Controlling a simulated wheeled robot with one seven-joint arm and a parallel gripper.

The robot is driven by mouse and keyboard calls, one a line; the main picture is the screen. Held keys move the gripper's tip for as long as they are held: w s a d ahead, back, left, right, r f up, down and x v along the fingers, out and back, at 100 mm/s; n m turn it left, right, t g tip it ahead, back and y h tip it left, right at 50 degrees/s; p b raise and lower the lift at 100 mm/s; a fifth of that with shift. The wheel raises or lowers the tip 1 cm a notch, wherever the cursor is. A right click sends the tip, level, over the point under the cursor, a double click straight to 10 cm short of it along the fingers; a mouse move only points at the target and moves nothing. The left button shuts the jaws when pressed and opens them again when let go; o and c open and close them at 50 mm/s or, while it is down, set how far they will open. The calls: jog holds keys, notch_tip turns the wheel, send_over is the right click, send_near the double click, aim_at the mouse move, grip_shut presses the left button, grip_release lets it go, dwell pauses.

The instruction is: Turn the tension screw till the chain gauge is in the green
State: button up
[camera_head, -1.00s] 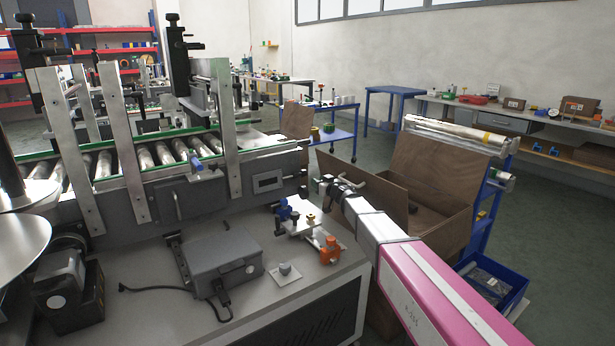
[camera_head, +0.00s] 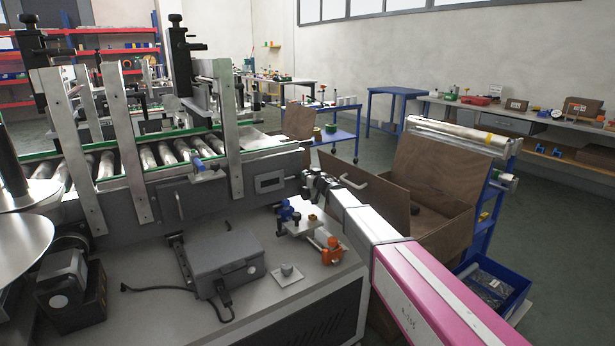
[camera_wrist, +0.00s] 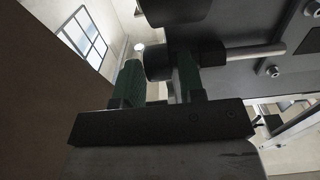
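My gripper (camera_head: 308,184) is at the right end of the roller conveyor (camera_head: 228,190), close against its end plate. In the wrist view my gripper (camera_wrist: 158,80) has its two green fingers apart. A black round knob (camera_wrist: 156,62), which looks like the tension screw's, is at the fingertips, partly across the gap. A metal rod (camera_wrist: 255,51) runs right from the dark knob parts along a grey plate. I cannot tell whether the fingers touch the knob. A small pale-framed window (camera_head: 269,182) on the conveyor's side may be the chain gauge; no needle or green zone is readable.
An open brown carton (camera_head: 437,205) stands close to the right of my arm.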

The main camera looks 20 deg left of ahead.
jog(key=c, duration=0.7)
jog(key=shift+o, duration=0.3)
jog(key=shift+a, duration=0.1)
jog(key=shift+r+g+h, duration=0.1)
jog(key=shift+g+h, duration=0.4)
jog(key=shift+h, duration=0.1)
jog(key=o, duration=0.6)
jog(key=shift+o, duration=0.2)
jog(key=v, duration=1)
jog(key=shift+s+d, duration=0.25)
